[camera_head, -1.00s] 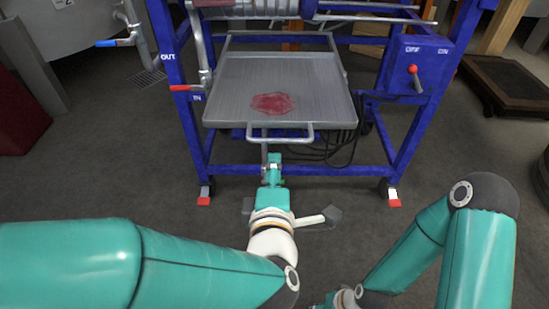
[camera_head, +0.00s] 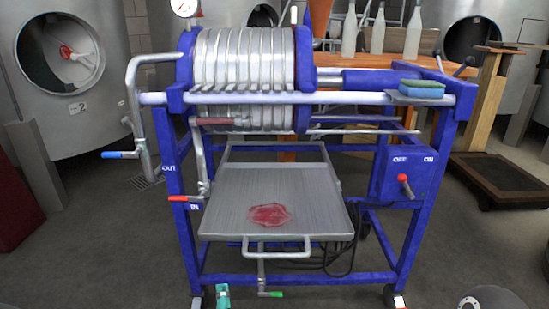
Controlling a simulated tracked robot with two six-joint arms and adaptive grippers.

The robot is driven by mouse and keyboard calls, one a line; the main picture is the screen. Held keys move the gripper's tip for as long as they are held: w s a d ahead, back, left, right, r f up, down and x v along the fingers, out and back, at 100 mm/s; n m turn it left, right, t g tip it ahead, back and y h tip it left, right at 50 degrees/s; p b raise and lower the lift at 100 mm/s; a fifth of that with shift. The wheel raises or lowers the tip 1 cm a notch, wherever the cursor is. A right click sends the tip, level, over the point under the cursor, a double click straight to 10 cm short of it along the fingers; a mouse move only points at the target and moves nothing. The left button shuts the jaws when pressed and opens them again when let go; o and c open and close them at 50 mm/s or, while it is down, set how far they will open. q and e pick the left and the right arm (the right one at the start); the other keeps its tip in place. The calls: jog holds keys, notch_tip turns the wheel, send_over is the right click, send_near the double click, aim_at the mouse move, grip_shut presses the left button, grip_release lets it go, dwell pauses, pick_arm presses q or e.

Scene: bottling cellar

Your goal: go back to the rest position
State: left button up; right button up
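The tip of my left gripper (camera_head: 222,297) shows as a small teal piece at the bottom edge, left of the drain valve's green handle (camera_head: 271,294). It looks apart from the handle. Its fingers are too cut off to tell open from shut. My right gripper is out of view; only a rounded dark joint of my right arm shows at the bottom right corner.
A blue-framed plate filter (camera_head: 245,75) stands ahead, with a metal drip tray (camera_head: 225,195) bearing a red puddle (camera_head: 270,214). A blue-green sponge (camera_head: 421,89) lies on its right shelf. Bottles (camera_head: 413,35) stand behind. A wooden-posted scale (camera_head: 500,180) stands right.

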pick_arm(q)
jog(key=a+f+m+g, duration=0.1)
jog(key=a+f+g, duration=0.2)
jog(key=a+f, duration=0.7)
jog(key=s+f+m+g+h, duration=0.1)
jog(key=s+f+m+g, duration=0.15)
jog(key=f, duration=0.55)
jog(key=s+f+m+g+h, duration=0.2)
jog(key=s+f, duration=0.2)
jog(key=f, duration=0.4)
jog(key=s+d+f+m+g+h, duration=0.2)
jog(key=s+d+m+g, duration=0.15)
jog(key=s+m, duration=0.25)
jog(key=s+d+f+m+g+h, duration=0.2)
jog(key=s+d+f+m+h, duration=0.1)
jog(key=s+d+m, duration=0.25)
notch_tip(320, 180, up, 38)
jog(key=p, duration=3.9)
jog(key=shift+s+a+r+m, duration=0.2)
jog(key=shift+s+a+m, duration=0.05)
jog(key=shift+a+m, duration=0.15)
